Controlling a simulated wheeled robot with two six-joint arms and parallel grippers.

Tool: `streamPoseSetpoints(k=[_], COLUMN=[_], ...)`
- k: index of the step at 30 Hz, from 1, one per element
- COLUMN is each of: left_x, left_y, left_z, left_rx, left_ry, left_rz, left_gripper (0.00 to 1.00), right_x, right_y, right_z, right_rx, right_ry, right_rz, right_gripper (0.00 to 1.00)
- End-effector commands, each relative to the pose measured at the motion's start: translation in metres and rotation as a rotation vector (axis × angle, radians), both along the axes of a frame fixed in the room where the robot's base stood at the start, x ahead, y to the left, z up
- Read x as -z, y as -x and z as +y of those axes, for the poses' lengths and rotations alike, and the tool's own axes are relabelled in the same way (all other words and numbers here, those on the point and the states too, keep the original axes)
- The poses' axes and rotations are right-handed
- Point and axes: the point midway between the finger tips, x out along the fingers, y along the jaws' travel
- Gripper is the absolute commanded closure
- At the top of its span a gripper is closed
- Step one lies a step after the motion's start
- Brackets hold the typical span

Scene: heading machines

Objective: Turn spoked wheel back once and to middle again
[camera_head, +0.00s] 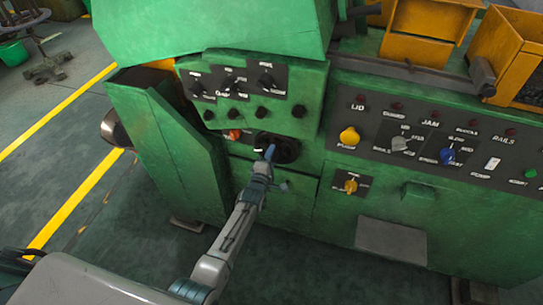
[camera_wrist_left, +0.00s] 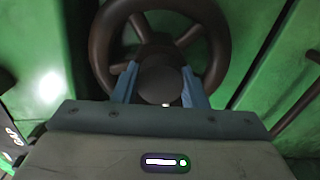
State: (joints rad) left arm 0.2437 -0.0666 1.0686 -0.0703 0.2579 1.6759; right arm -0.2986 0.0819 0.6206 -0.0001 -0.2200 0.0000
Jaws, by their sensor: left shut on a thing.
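The dark spoked wheel (camera_head: 288,151) is mounted on the front of the green machine, below a small grey panel, and is partly hidden by my left gripper. In the left wrist view the wheel (camera_wrist_left: 99,48) fills the top middle, with its rim, several spokes and a round hub showing. My left gripper (camera_head: 268,152) reaches it from the front. In the left wrist view its two blue fingers (camera_wrist_left: 160,88) stand on either side of the hub, shut on the wheel. The fingertips' exact contact is partly hidden. My right gripper is not in view.
Above the wheel is a panel with knobs (camera_head: 231,85). To the right a long control panel (camera_head: 462,125) carries a yellow knob (camera_head: 349,137), a blue knob (camera_head: 447,155) and several buttons. A green guard (camera_head: 160,150) stands left of the wheel. Open floor (camera_head: 60,110) lies left.

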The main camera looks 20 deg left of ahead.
Motion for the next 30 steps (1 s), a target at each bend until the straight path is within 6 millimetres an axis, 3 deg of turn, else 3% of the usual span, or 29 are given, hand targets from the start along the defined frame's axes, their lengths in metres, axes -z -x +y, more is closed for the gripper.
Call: streamPoseSetpoints(k=[10, 26, 27, 30], left_x=[0.0014, 0.0017, 0.0017, 0.0014], left_y=[0.0006, 0.0006, 0.0006, 0.0005], left_z=[-0.0001, -0.0002, -0.0002, -0.0002], left_rx=[0.0, 0.0, 0.0, 0.0], left_ry=[0.127, 0.145, 0.145, 0.145], left_rz=[0.006, 0.008, 0.008, 0.007], left_gripper=[1.0, 1.0, 0.53, 0.39], right_x=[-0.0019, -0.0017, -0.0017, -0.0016], right_y=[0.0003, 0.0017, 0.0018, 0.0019], right_z=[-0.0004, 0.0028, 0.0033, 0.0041], right_rx=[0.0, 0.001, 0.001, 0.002], right_ry=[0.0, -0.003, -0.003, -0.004], right_rz=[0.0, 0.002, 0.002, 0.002], right_gripper=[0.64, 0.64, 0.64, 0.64])
